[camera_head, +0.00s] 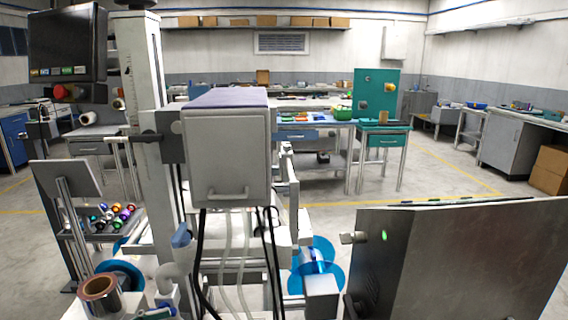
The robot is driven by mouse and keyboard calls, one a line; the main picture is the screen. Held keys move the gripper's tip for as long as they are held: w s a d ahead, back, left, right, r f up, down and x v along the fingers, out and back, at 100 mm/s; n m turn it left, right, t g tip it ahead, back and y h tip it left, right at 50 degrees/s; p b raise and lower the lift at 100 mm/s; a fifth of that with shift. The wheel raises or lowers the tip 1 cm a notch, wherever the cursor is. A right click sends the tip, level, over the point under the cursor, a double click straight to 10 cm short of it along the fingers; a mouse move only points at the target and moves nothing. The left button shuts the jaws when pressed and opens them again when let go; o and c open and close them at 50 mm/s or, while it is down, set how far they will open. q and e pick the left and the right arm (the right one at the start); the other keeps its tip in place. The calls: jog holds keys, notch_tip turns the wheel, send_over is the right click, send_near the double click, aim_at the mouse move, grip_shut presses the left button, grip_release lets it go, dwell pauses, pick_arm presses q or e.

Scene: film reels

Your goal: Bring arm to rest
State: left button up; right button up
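Neither of my grippers can be made out in the head view. A copper-brown film roll (100,292) stands at the lower left. Blue reel discs show low on the machine, one at the left (122,274) and a pair at the centre (326,262), partly hidden by machine parts. A tray (78,236) of several small coloured rolls sits at the left.
A machine with a grey box (225,150), a tall column (148,70) and hanging cables fills the near centre. A dark metal cabinet (455,262) blocks the lower right. A screen (68,40) hangs upper left. Open floor (440,175) lies beyond, before workbenches.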

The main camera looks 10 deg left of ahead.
pick_arm(q)
jog(key=d+f+n+t+y+p, duration=0.2)
jog(key=d+f+n+t+y, duration=0.15)
jog(key=d+f, duration=0.4)
jog(key=s+d+f+n+g+y+p, duration=0.1)
jog(key=s+d+f+n+y, duration=0.1)
jog(key=s+f+y, duration=0.3)
jog(key=s+d+f+n+g+y+p, duration=0.1)
jog(key=s+d+f+n+y+p, duration=0.1)
jog(key=s+f, duration=0.5)
jog(key=d+n+y, duration=0.1)
jog(key=n+y, duration=0.1)
jog(key=y, duration=0.1)
jog(key=shift+s+d+f, duration=0.3)
jog(key=shift+s+d, duration=0.05)
pick_arm(e)
jog(key=shift+s+a+r+m+g, duration=0.15)
jog(key=shift+s+a+r, duration=0.1)
jog(key=shift+s+r, duration=0.3)
jog(key=shift+s+a+r+m+g, duration=0.2)
jog(key=shift+s+r, duration=0.15)
jog(key=shift+r, duration=0.3)
pick_arm(q)
jog(key=shift+g, duration=0.25)
pick_arm(e)
jog(key=shift+w+r, duration=0.15)
jog(key=shift+r, duration=0.15)
jog(key=shift+f, duration=0.25)
